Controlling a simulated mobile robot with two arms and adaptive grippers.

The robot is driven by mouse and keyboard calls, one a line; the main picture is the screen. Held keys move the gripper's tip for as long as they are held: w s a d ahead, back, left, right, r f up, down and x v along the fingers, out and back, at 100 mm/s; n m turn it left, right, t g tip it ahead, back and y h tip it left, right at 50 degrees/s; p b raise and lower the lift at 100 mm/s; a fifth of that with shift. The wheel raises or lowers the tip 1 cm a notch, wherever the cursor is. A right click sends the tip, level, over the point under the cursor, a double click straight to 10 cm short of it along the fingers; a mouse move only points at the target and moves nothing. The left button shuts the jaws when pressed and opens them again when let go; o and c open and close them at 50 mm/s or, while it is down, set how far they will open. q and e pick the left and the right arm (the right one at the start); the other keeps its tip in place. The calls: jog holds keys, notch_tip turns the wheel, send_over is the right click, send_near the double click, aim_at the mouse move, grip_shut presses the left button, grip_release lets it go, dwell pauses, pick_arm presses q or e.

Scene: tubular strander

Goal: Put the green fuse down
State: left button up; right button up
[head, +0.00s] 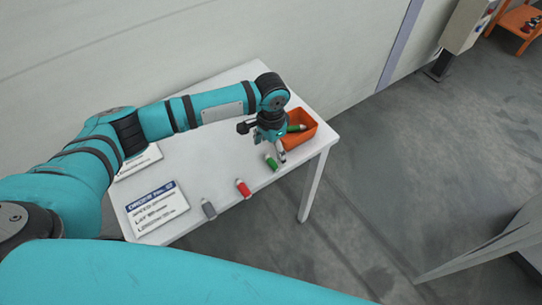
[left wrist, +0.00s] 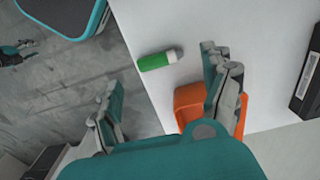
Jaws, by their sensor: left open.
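A green fuse (head: 271,162) with a pale end lies on the white table (head: 225,160), near its front edge. It also shows in the left wrist view (left wrist: 155,62), lying flat. My left gripper (head: 271,147) is just above and behind this fuse, pointing down. In the left wrist view its fingers (left wrist: 160,72) are wide apart, with the fuse in the gap between them and nothing gripped. Another green piece (head: 297,128) shows in the orange bin, partly hidden by my gripper. What seems to be my right gripper (left wrist: 17,52) is small at the left wrist view's left edge.
The orange bin (head: 301,139) stands at the table's right end, close beside my left gripper. A red fuse (head: 243,188) and a grey fuse (head: 209,209) lie along the front edge. A printed sign (head: 157,207) lies left. Floor is open to the right.

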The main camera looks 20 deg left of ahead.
aim_at(271, 160)
pick_arm(q)
notch_tip(271, 160, up, 8)
jog(key=shift+b, duration=0.3)
dwell(0.4)
